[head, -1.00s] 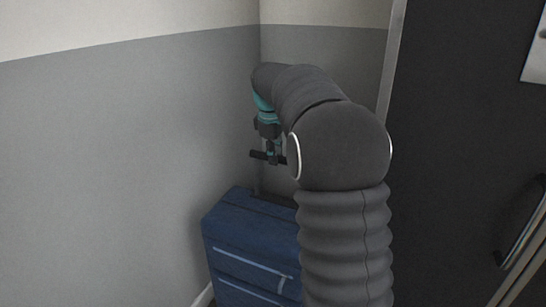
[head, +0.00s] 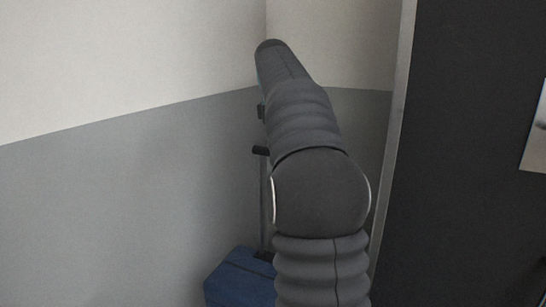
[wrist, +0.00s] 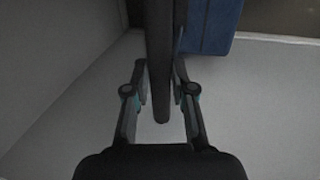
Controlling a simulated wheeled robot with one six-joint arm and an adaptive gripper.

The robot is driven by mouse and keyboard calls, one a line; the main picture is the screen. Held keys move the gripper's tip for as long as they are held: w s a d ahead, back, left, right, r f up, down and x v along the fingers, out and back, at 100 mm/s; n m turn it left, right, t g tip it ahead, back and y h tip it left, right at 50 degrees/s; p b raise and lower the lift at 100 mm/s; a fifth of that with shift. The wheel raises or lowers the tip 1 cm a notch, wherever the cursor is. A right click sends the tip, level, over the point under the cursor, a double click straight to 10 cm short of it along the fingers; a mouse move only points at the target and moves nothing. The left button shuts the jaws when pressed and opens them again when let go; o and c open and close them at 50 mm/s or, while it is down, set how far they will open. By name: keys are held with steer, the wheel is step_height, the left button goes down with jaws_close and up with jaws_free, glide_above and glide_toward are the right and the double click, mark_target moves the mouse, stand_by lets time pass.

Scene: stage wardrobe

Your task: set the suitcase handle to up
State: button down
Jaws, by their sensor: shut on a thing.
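The blue suitcase (head: 232,280) stands low in the head view, partly hidden behind my arm. Its handle shows as a thin upright rod (head: 263,200) with a dark crossbar end (head: 261,150) well above the case top. In the wrist view the dark handle bar (wrist: 158,45) runs between the two fingers of my gripper (wrist: 161,80), which is shut on it. The blue suitcase shows below, at the upper edge of the wrist view (wrist: 208,28). In the head view my arm hides most of the gripper and the rest of the handle.
The suitcase is close to a two-tone wall (head: 120,200) at the left and a corner behind. A dark door or cabinet panel (head: 460,180) with a pale edge stands at the right. Pale floor (wrist: 270,100) shows in the wrist view.

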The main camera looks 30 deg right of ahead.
steer(key=shift+w+r, duration=0.1)
steer(key=shift+r, duration=0.15)
steer(key=c, duration=1)
jaws_free()
steer(key=v, duration=0.7)
steer(key=shift+r, duration=0.2)
